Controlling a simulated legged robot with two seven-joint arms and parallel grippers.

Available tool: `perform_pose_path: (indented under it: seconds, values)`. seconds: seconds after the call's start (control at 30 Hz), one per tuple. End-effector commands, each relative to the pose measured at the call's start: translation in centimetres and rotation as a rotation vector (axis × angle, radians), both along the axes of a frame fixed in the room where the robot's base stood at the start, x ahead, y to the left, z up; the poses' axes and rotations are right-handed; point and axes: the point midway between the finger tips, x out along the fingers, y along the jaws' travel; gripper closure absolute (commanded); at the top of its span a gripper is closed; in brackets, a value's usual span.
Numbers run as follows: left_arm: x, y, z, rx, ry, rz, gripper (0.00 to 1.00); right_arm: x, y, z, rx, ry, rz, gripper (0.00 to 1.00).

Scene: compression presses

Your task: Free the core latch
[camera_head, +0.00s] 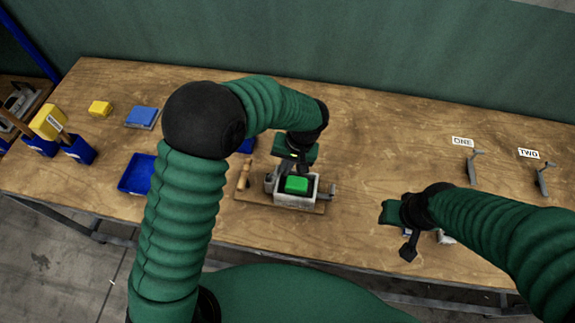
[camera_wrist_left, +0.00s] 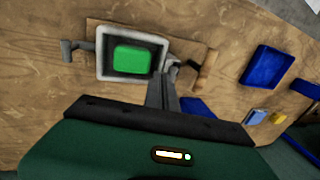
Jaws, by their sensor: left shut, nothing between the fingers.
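A grey open-topped box (camera_head: 298,201) holds a green block (camera_head: 296,185) and stands on a wooden board (camera_head: 255,200). In the left wrist view, the box (camera_wrist_left: 104,62) and green block (camera_wrist_left: 131,60) show from above. A grey latch-like bracket (camera_wrist_left: 173,68) is on one side of the box, and a grey lever (camera_wrist_left: 70,48) is on the other. My left gripper (camera_head: 287,170) is shut and empty at the box's back-left edge. Its fingertips (camera_wrist_left: 162,75) are close beside the bracket; contact is unclear. My right gripper (camera_head: 402,232) is low at right, its fingers unclear.
A blue tray (camera_head: 137,173), a blue block (camera_head: 142,114) and a yellow block (camera_head: 100,108) lie farther left. Grey levers labelled ONE (camera_head: 472,166) and TWO (camera_head: 543,178) are at right.

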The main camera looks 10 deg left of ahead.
Motion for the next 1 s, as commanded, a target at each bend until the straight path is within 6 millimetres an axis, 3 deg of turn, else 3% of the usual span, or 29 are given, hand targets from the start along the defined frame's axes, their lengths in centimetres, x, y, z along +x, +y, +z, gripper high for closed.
perform_pose_path:
  seconds: [0.47, 0.8, 1.0]
  values:
    - [0.0, 1.4, 1.0, -0.130, -0.001, 0.007, 1.00, 0.0, 0.0, 1.7, 0.000, 0.000, 0.000, 0.64]
    - [0.0, 4.3, 1.9, -0.427, -0.001, 0.016, 1.00, 0.0, 0.0, 5.2, 0.000, 0.000, 0.000, 0.64]
    - [0.0, 5.4, 1.6, -0.573, -0.003, 0.006, 1.00, 0.0, 0.0, 5.8, 0.000, 0.000, 0.000, 0.64]
